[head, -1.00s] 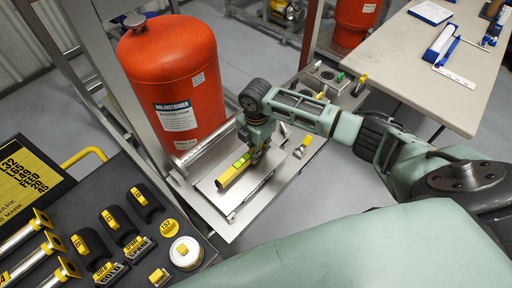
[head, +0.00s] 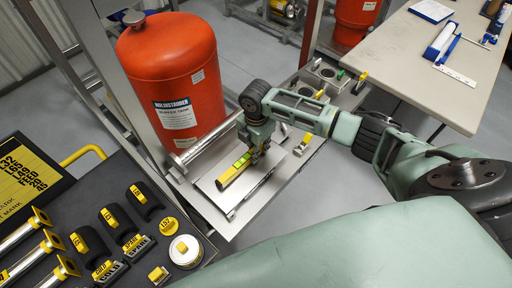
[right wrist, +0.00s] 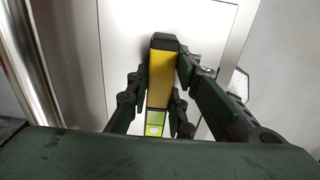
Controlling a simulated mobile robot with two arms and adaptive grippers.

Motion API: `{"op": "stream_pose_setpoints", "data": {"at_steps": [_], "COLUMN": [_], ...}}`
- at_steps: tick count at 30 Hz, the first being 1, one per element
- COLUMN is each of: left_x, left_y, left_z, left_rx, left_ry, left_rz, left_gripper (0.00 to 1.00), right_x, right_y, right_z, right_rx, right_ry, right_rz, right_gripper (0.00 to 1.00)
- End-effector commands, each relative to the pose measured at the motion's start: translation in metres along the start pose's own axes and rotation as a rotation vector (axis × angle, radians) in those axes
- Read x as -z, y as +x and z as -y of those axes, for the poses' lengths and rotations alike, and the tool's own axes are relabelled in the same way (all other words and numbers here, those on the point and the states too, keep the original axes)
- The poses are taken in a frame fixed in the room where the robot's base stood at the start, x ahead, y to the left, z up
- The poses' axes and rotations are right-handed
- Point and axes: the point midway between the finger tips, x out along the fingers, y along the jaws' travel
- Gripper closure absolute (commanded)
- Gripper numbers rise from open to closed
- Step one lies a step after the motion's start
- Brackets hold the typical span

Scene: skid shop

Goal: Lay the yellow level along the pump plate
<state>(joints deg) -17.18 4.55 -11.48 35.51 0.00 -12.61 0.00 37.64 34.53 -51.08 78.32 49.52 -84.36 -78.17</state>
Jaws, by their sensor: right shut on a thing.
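The yellow level (head: 233,172) has a green vial section and a dark end cap. My right gripper (head: 256,156) is shut on it from above. In the right wrist view the level (right wrist: 160,80) sits between the two fingers (right wrist: 160,92), its far end reaching past them. Below it is the flat silver pump plate (head: 213,189), which also shows in the right wrist view (right wrist: 122,45). The level lies lengthwise over the plate; I cannot tell whether it touches it. My left gripper is not in view.
A red tank (head: 168,82) and a silver pipe (head: 208,137) stand close behind the plate. A dark cart top (head: 130,267) with several yellow-tagged parts is at the lower left. A beige table (head: 440,75) is at the upper right.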

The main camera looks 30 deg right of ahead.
Motion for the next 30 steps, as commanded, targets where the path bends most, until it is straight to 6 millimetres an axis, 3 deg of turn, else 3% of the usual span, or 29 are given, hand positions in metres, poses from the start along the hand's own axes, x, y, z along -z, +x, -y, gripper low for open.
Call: {"op": "stream_pose_setpoints", "data": {"at_steps": [26,27,30], "left_x": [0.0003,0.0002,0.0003], "left_y": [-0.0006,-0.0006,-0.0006], "left_z": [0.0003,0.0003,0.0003], "left_rx": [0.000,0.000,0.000], "left_ry": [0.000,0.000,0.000], "left_rz": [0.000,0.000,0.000], "left_gripper": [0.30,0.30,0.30], "right_x": [0.0001,0.0001,0.0001], "right_y": [0.0055,0.0054,0.0054], "right_z": [-0.0004,-0.0004,-0.0004], "right_rx": [-0.001,-0.001,-0.001], "right_ry": [0.000,0.000,0.000], "right_rz": [0.000,0.000,0.000], "right_gripper": [1.00,0.77,0.69]}}
